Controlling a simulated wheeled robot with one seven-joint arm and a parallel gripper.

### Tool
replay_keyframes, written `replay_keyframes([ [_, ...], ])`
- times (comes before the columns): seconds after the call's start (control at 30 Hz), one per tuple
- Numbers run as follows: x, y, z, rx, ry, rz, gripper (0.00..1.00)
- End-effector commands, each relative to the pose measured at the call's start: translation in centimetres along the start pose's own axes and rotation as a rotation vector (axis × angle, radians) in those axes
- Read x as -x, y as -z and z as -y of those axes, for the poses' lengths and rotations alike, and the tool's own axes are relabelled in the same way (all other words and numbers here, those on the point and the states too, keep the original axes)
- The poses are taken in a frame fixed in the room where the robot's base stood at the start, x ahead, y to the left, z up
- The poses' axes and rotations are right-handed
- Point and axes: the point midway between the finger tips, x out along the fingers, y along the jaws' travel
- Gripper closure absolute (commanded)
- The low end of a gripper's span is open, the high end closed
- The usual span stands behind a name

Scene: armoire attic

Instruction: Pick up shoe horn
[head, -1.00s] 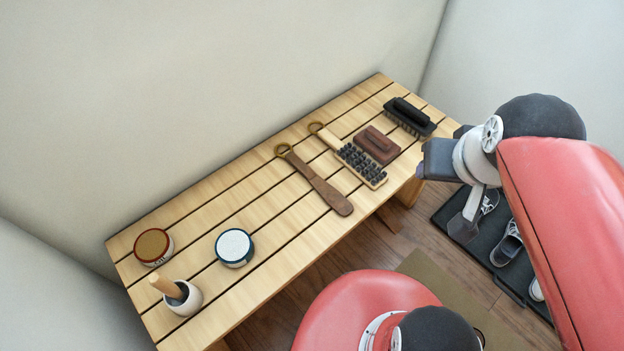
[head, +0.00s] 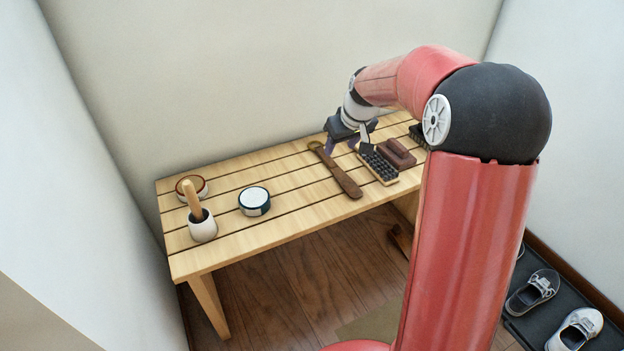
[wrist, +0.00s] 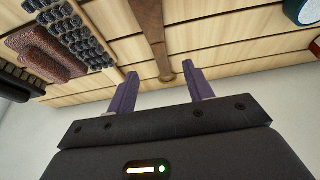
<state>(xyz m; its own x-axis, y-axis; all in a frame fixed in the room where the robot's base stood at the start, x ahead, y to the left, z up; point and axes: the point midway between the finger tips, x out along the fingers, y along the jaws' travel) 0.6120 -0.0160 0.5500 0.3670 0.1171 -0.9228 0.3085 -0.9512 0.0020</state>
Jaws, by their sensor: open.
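The shoe horn (head: 337,172) is a long brown wooden piece with a brass-coloured ring at its far end. It lies on the slatted wooden bench (head: 290,222). In the wrist view the shoe horn (wrist: 149,28) runs down from the top edge, its ring end lying between and beyond the fingertips. My gripper (head: 342,147) is above the bench at the ring end, and the arm partly hides it. In the wrist view my gripper (wrist: 160,78) has its two purple fingers apart with nothing held between them.
A bristle brush (head: 379,166) and a brown block brush (head: 398,153) lie close right of the shoe horn. A dark brush (head: 419,133) is partly hidden. A white-lidded tin (head: 254,201), a red-rimmed tin (head: 183,187) and a white cup (head: 203,228) stand left. Walls rise behind.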

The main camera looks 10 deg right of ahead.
Motion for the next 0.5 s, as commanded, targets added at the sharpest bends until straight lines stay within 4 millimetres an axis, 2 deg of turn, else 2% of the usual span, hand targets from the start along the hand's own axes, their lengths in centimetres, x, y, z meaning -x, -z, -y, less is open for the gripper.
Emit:
replay_keyframes([
  [0.2,-2.5,-0.1,0.0,0.001,0.002,0.003,0.49],
  [0.37,-3.7,-0.3,0.1,0.001,0.002,0.002,0.49],
  [0.5,-5.9,-0.8,0.4,0.000,0.003,0.004,0.49],
])
